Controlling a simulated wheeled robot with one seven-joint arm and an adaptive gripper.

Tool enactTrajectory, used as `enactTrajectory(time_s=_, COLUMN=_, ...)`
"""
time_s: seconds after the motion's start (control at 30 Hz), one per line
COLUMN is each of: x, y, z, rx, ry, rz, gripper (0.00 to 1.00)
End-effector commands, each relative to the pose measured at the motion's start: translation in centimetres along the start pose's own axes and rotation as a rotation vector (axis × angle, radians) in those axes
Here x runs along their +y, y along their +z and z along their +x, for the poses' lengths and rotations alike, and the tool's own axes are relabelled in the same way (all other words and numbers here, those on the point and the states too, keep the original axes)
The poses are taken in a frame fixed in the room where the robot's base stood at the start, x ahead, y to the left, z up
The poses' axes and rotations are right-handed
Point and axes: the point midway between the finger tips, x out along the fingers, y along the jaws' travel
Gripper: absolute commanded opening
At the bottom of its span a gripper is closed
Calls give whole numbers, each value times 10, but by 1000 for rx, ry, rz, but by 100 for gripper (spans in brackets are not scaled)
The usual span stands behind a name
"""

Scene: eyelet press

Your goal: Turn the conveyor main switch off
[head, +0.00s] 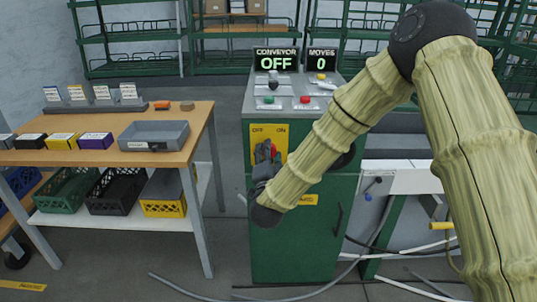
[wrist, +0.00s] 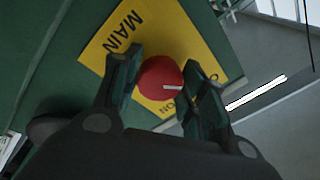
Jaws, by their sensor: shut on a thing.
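The main switch is a red knob (wrist: 160,78) with a white mark, on a yellow plate (head: 257,131) lettered OFF at left and ON at right. The plate is on the front of a green cabinet (head: 275,243). In the wrist view my gripper (wrist: 159,74) has one finger on each side of the knob and is shut on it. In the head view my gripper (head: 268,155) covers most of the knob. The white mark shows in the wrist view, but which label it points to is unclear. The conveyor display (head: 276,60) reads OFF.
A second display (head: 321,60) reads MOVES 0. The cabinet top has a green button (head: 268,100) and a red button (head: 305,99). A wooden table (head: 180,110) with a grey tray (head: 153,136) stands at left. Cables (head: 300,294) lie on the floor.

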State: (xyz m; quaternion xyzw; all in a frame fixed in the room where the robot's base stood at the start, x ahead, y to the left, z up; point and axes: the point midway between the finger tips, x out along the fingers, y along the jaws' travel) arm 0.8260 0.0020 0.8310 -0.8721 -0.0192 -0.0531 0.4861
Motion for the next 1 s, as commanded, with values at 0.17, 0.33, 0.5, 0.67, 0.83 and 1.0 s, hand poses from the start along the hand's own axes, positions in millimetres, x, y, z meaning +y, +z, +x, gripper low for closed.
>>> enactTrajectory(time_s=0.17, x=0, y=1, z=-1, rx=-2, ry=0, rz=-1, gripper=18)
enactTrajectory(time_s=0.33, x=0, y=1, z=-1, rx=-2, ry=0, rz=0, gripper=58)
enactTrajectory(time_s=0.5, x=0, y=0, z=0, rx=-1, ry=0, rz=0, gripper=63)
enactTrajectory(time_s=0.67, x=0, y=0, z=0, rx=-1, ry=0, rz=0, gripper=63)
enactTrajectory(time_s=0.83, x=0, y=0, z=-9, rx=-1, ry=0, rz=0, gripper=63)
enactTrajectory(time_s=1.0, x=1, y=1, z=-35, rx=-4, ry=1, rz=0, gripper=63)
